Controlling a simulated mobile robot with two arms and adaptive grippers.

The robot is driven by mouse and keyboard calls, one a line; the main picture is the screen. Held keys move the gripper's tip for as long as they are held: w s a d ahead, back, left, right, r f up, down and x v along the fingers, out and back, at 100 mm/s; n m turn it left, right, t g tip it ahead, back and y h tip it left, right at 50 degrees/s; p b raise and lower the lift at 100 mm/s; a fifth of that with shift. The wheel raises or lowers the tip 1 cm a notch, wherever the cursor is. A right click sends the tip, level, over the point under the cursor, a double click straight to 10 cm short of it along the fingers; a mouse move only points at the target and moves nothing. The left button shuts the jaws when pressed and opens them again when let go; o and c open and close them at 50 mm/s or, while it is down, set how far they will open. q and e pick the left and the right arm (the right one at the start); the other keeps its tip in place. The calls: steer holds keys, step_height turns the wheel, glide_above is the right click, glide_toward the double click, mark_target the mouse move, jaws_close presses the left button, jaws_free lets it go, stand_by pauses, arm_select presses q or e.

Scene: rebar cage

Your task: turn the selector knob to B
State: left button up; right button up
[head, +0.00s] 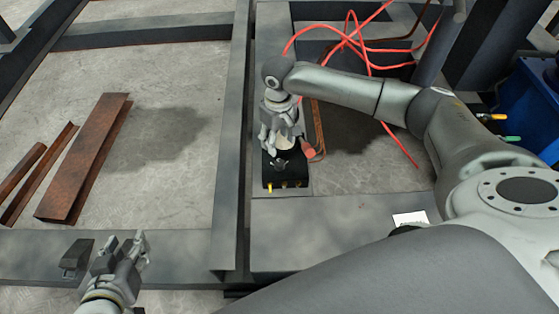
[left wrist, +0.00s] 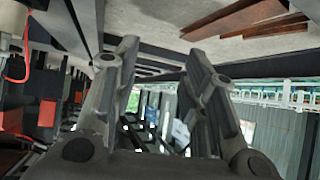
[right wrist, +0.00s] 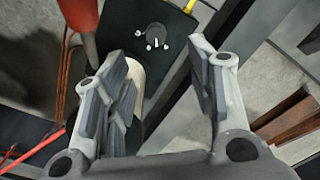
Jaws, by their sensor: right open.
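The selector knob (right wrist: 155,36) is a small round dark knob on a black box (right wrist: 183,45), with small white marks around it that are too small to read. The box (head: 272,182) sits on the grey frame in the head view, with the knob (head: 280,162) on its top. My right gripper (right wrist: 163,78) is open and points down at the box; the knob lies beyond its fingertips, apart from them. In the head view my right gripper (head: 281,132) is just above the knob. My left gripper (head: 126,248) is open and empty at the lower left; its fingers show apart (left wrist: 168,68).
A pale cylinder (right wrist: 136,75) and a red part (right wrist: 82,25) are beside the box, close to the right gripper's left finger. Red cables (head: 362,40) loop behind my right arm. Rusty steel pieces (head: 85,160) lie on the floor at left. A blue bin (head: 530,105) stands at right.

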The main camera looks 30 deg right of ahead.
arm_select(q)
steer(key=w+d+r+t+h+b, duration=0.25)
steer(key=w+r+t, duration=0.35)
steer(key=r, duration=0.4)
arm_select(e)
glide_above(280, 163)
step_height(280, 163, down, 6)
steer(key=shift+r, duration=0.1)
step_height(280, 163, down, 5)
steer(key=shift+f+b, duration=0.2)
steer(key=shift+b, duration=1)
arm_select(q)
steer(key=s+d+r+t+h, duration=0.1)
steer(key=s+r+t+h, duration=0.1)
steer(key=r+t, duration=0.5)
steer(key=shift+s+d+r+m+t, duration=0.25)
steer(key=shift+s+r, duration=0.4)
steer(key=shift+r, duration=1.4)
arm_select(e)
steer(key=shift+f, duration=0.3)
arm_select(q)
steer(key=shift+a, duration=0.1)
